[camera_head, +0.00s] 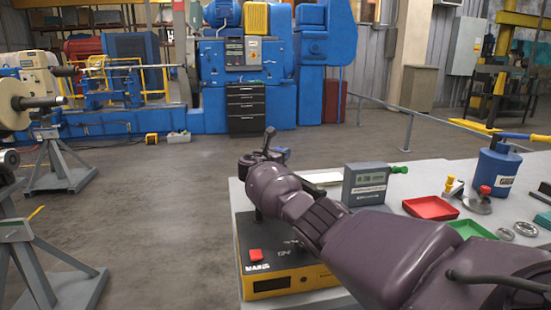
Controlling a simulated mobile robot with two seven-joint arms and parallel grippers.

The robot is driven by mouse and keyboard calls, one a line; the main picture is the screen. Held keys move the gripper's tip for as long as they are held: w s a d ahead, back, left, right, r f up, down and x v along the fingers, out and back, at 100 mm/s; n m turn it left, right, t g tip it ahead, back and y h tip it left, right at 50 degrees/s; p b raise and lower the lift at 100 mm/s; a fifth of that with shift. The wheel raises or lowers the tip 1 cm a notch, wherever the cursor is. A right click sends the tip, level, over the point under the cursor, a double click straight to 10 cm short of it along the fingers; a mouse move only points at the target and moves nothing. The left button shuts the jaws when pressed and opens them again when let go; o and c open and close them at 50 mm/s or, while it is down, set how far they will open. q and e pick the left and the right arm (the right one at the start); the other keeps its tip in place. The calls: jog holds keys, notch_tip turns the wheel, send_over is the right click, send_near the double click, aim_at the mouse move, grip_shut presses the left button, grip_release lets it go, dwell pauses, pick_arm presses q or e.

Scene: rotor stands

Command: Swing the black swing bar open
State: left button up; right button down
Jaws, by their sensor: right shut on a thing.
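My right arm comes in from the lower right, its purple links reaching over the front corner of the grey bench. The right gripper (254,158) is at the far end of the arm, dark and mostly hidden behind my wrist. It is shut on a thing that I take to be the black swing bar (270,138). A short black piece of it sticks up just beyond the wrist. The rest of the bar and its pivot are hidden, so I cannot tell how far it is swung. My left gripper is out of view.
A black and yellow box (278,282) with a red button stands below my wrist. A grey meter (365,184), red tray (430,208), green tray (472,230) and blue canister (494,170) are on the bench. Grey stands (60,172) are at left. The floor between is clear.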

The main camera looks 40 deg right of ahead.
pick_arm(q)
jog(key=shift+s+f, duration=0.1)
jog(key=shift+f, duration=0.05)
pick_arm(e)
jog(key=shift+s+d+f+g, duration=0.15)
jog(key=shift+d+g, duration=0.1)
jog(key=shift+g, duration=0.05)
jog(key=c, duration=1.4)
grip_release()
jog(key=o, duration=0.4)
jog(key=shift+s, duration=0.2)
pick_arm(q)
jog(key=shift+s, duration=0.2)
pick_arm(e)
jog(key=shift+w, duration=0.15)
jog(key=shift+a, duration=0.1)
pick_arm(q)
jog(key=p, duration=0.1)
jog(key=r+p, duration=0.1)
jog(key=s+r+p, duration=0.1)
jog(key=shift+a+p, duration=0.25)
jog(key=shift+p, duration=0.1)
pick_arm(e)
jog(key=v, duration=1)
jog(key=shift+a, duration=0.35)
